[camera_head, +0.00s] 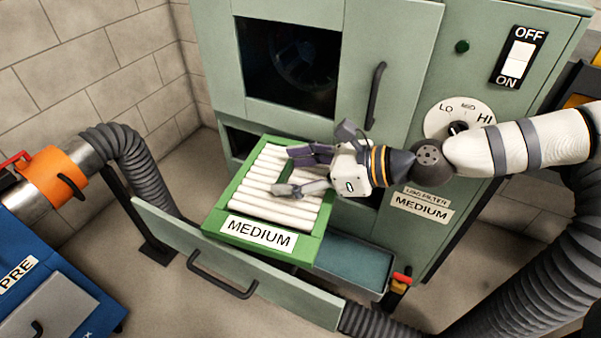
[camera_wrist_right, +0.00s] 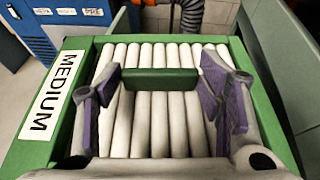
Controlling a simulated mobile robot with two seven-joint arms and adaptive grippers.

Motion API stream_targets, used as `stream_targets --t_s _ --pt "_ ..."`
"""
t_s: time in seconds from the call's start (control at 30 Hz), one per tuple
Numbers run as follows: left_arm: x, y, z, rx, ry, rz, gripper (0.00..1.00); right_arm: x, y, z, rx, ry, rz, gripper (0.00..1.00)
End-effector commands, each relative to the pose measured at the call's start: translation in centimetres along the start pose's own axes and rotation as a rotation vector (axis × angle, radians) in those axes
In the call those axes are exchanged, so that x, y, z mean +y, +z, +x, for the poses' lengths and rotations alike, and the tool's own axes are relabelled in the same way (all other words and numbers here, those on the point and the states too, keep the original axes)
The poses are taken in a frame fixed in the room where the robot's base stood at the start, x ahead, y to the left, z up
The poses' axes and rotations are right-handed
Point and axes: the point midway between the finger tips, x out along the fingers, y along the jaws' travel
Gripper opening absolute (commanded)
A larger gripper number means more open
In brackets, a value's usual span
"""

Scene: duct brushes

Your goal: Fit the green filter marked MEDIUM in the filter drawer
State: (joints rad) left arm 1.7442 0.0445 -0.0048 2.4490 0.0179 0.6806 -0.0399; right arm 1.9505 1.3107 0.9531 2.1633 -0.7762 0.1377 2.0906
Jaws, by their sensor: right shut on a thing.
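The green filter marked MEDIUM (camera_head: 312,247) has white pleats and a white label on its front edge. In the head view it is over the pulled-out filter drawer (camera_head: 240,270), slightly turned to it; whether it touches the drawer I cannot tell. My right gripper (camera_head: 288,172) is shut on the green grip bar across the filter's top. In the right wrist view the bar (camera_wrist_right: 160,79) is between the purple finger pads, with the pleats below. The drawer's bare blue-grey floor (camera_head: 350,262) shows to the right of the filter. My left gripper is not in view.
The green cabinet (camera_head: 395,75) rises behind the drawer, with a LO-MED-HI dial (camera_head: 458,122), an OFF/ON switch (camera_head: 517,58) and a MEDIUM plate (camera_head: 420,207). A blue PRE unit (camera_head: 50,265) stands at left. Grey hoses (camera_head: 135,165) run on both sides.

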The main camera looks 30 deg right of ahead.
Motion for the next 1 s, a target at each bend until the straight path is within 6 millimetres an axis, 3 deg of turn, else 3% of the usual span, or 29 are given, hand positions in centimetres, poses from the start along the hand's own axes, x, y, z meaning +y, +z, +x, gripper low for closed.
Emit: stream_targets --t_s 0.3,0.43,1.0 --pt "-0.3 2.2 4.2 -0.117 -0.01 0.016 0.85 -2.3 -1.1 6.2 0.006 -0.07 0.029 0.23" --pt "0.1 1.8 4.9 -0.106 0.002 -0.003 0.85 -2.8 -3.3 6.9 0.006 -0.105 0.046 0.23" --pt "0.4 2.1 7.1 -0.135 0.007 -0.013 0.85 -3.0 -7.0 8.5 0.002 -0.121 0.05 0.23"
